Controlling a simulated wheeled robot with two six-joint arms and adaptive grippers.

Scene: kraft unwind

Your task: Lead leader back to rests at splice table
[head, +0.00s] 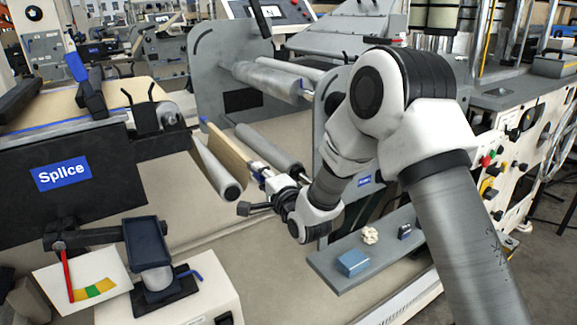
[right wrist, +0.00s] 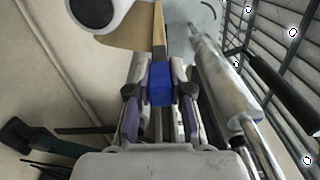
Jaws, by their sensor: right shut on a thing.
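The splice table (head: 150,88) stands at the upper left, with a blue Splice sign (head: 61,175) on its dark front. The kraft leader (head: 228,152) is a brown strip among the rollers, right of the table; in the right wrist view its brown paper (right wrist: 138,32) runs away from me. My right gripper (head: 262,172) is at the leader's near end. In the right wrist view my right gripper (right wrist: 160,82) is shut on a blue piece (right wrist: 160,88) at the leader's end. My left gripper is not in view.
Grey rollers (head: 216,170) lie close beside the leader, and another roller (head: 268,82) is above. A grey side plate (head: 222,60) stands behind. A shelf (head: 375,255) with small items is at lower right.

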